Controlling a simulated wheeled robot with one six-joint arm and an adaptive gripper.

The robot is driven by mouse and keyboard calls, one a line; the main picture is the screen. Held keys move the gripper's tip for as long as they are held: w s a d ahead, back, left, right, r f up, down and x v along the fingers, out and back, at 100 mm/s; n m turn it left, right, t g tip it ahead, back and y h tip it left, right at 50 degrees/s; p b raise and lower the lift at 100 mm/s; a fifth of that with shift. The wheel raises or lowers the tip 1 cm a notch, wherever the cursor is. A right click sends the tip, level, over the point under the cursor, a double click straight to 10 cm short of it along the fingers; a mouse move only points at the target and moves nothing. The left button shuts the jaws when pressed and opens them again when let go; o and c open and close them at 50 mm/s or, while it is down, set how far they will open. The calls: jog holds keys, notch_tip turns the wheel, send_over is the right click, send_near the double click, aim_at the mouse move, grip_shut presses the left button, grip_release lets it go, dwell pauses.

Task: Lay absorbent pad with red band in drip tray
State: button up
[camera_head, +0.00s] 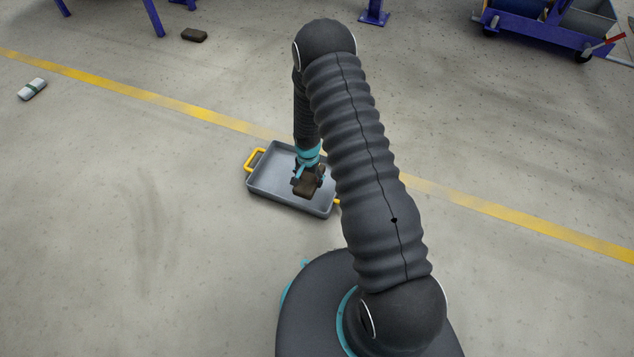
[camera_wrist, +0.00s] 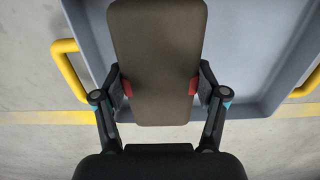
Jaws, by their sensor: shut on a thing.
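My gripper (camera_head: 307,177) is shut on a dark brown pad (camera_head: 309,185) above the drip tray. In the wrist view the brown pad (camera_wrist: 158,55) lies between the two fingers of my gripper (camera_wrist: 160,88). Small red patches show at both its sides by the fingertips; I cannot tell whether they are a band or finger pads. No red band crosses the face I see. The grey drip tray (camera_head: 268,178) has yellow handles and is on the floor; it also shows in the wrist view (camera_wrist: 250,70). My arm hides its right end in the head view.
A white pad with a green band (camera_head: 32,89) lies on the floor at far left. Another dark brown pad (camera_head: 194,35) lies at the back. A blue cart (camera_head: 550,28) stands back right. A yellow floor line (camera_head: 150,96) runs behind the tray. The floor left of the tray is clear.

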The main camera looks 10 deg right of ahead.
jog(key=d, duration=0.1)
jog(key=w+d+f, duration=0.1)
jog(key=d+f, duration=0.1)
jog(key=shift+w+d+f, duration=0.2)
jog(key=shift+w+d, duration=0.1)
jog(key=shift+f+b, duration=0.3)
jog(key=shift+f, duration=1.65)
jog(key=shift+f, duration=0.1)
jog(key=shift+f, duration=0.1)
jog(key=o, duration=1.2)
jog(key=shift+o, duration=0.2)
